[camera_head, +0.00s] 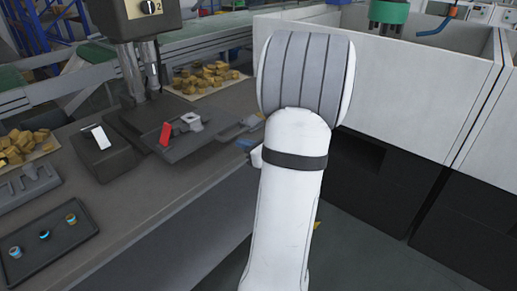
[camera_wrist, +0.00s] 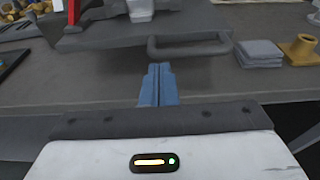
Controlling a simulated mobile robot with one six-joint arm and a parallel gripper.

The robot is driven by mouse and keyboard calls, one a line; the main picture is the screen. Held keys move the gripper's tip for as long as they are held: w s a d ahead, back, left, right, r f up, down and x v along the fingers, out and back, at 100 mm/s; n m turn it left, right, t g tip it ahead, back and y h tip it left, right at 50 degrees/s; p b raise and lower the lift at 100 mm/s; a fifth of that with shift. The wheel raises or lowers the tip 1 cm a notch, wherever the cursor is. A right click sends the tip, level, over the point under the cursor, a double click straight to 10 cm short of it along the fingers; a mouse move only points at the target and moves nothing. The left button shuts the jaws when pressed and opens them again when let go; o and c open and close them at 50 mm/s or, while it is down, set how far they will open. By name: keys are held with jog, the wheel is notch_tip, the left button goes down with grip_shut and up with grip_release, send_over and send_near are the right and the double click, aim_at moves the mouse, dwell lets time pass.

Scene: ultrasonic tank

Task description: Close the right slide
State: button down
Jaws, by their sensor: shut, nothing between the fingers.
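The right slide is a dark grey plate (camera_head: 200,147) drawn out in front of the press column, with a red upright tab (camera_head: 165,134) and a light grey part (camera_head: 191,121) on it. In the wrist view its front edge (camera_wrist: 105,38) and a grey loop handle (camera_wrist: 190,49) show at the top. My gripper (camera_wrist: 158,72) has its blue fingers shut and empty, pointing at the handle from the near side, with a small gap seeming to remain. In the head view my arm hides most of the gripper; only blue fingertips (camera_head: 244,143) show.
A dark block with a white plate (camera_head: 97,137) stands left of the slide. A tray (camera_head: 50,243) with several small parts lies on the bench. Brass-coloured pieces (camera_head: 207,78) lie behind. A yellow fitting (camera_wrist: 301,50) and grey plates (camera_wrist: 259,52) sit right of the handle.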

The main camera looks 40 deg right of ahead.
aim_at(229, 139)
jog(key=shift+x, duration=1.85)
